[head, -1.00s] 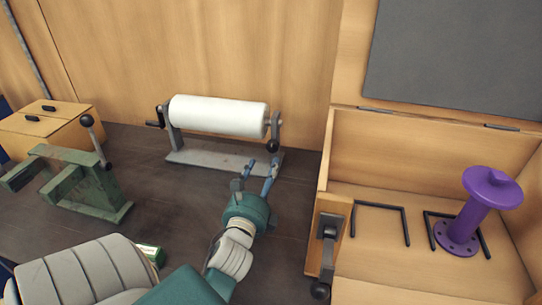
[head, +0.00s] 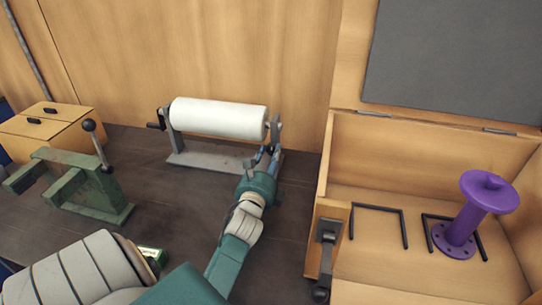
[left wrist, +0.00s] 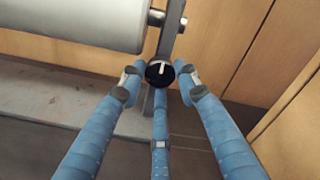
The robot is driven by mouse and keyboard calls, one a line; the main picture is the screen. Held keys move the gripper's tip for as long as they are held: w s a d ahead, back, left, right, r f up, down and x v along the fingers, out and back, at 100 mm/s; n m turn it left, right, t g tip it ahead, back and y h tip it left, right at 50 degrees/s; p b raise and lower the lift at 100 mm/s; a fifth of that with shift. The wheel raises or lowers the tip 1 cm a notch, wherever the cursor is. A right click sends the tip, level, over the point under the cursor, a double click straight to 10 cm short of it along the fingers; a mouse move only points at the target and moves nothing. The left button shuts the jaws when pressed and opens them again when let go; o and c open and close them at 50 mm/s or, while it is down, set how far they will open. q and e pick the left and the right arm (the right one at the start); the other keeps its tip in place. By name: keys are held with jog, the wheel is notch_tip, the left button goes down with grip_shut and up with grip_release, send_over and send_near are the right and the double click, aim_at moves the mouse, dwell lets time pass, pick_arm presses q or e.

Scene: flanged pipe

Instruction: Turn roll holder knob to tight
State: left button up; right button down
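The roll holder (head: 195,160) stands on the dark bench against the wooden wall and carries a white roll (head: 217,117). Its round black knob (left wrist: 159,72) with a pale pointer mark shows in the left wrist view, low on the right-hand upright (left wrist: 172,28). The pointer stands nearly upright in that picture. My left gripper (head: 264,153) reaches the holder's right end and mostly covers the knob in the head view. Its blue fingers (left wrist: 159,78) are spread around the knob, with a small gap at the left finger; contact elsewhere is unclear. My right gripper is not in view.
A crank handle (head: 154,125) is on the holder's left end. A green metal device with a lever (head: 95,190) stands at left, before wooden boxes (head: 45,128). An open wooden crate (head: 325,165) with a purple spool (head: 480,215) stands at right.

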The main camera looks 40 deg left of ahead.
pick_arm(q)
jog(key=shift+d+f, duration=0.1)
jog(key=c, duration=0.4)
jog(key=shift+o, duration=0.2)
jog(key=shift+n, duration=0.4)
jog(key=n+p, duration=0.1)
jog(key=n, duration=0.1)
jog(key=shift+d+n, duration=0.1)
jog(key=shift+n, duration=0.3)
jog(key=n+p, duration=0.2)
jog(key=n, duration=0.5)
jog(key=n+p, duration=0.1)
jog(key=n, duration=0.2)
jog(key=shift+w+r+n, duration=0.1)
jog(key=shift+r+n, duration=0.15)
jog(key=shift+n, duration=0.15)
jog(key=n+p, duration=0.1)
jog(key=n, duration=0.2)
jog(key=shift+r+p, duration=0.1)
jog(key=shift+p, duration=0.2)
jog(key=shift+r+n, duration=0.1)
jog(key=shift+n, duration=0.3)
